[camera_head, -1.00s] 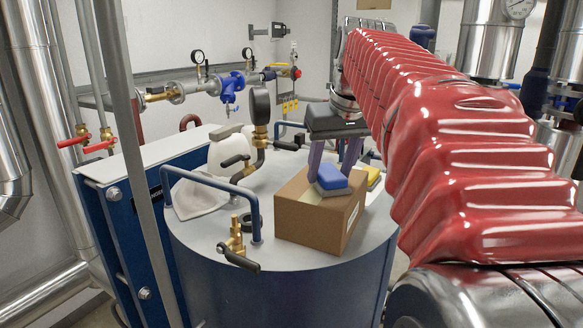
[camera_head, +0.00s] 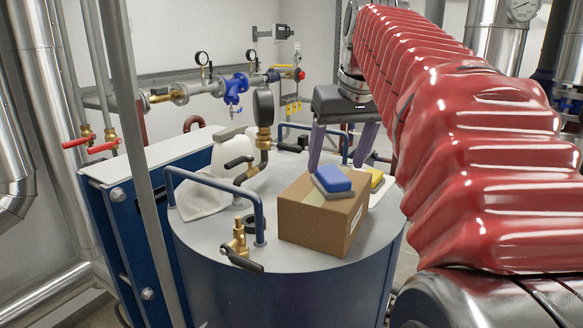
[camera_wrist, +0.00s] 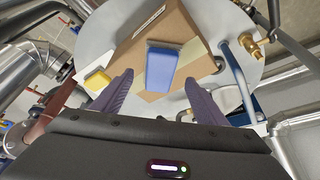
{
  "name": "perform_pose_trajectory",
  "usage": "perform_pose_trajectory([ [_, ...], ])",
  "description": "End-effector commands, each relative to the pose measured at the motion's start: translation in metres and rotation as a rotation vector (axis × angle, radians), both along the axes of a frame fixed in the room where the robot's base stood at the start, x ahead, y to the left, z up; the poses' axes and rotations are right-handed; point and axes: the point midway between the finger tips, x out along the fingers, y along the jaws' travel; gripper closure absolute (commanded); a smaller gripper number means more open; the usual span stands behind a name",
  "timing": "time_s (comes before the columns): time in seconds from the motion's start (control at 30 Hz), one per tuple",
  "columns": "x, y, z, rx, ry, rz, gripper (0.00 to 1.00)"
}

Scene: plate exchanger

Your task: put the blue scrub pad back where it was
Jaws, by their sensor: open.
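The blue scrub pad (camera_head: 333,178), blue with a grey layer, lies at the top of a brown cardboard box (camera_head: 313,222) on the round tank top. In the wrist view the blue scrub pad (camera_wrist: 161,68) lies just beyond my fingertips, roughly between their lines. My gripper (camera_head: 338,164) is open and empty, its two purple fingers above and behind the pad, apart from it. It also shows in the wrist view (camera_wrist: 159,78). I cannot tell exactly how the pad rests on the box, as its underside is hidden.
A yellow sponge (camera_head: 376,177) lies behind the box on the right. A white cloth (camera_head: 202,197) lies at far left.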

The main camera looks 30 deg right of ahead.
Motion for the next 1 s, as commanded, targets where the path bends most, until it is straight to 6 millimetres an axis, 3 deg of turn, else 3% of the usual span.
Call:
perform_pose_trajectory([
  [0.2, -0.014, 0.003, 0.036, -0.002, -0.003, 0.0, 0.33],
  [0.5, -0.028, 0.007, 0.07, -0.001, -0.001, 0.0, 0.33],
  [1.0, -0.031, 0.008, 0.077, 0.0, 0.0, 0.001, 0.33],
])
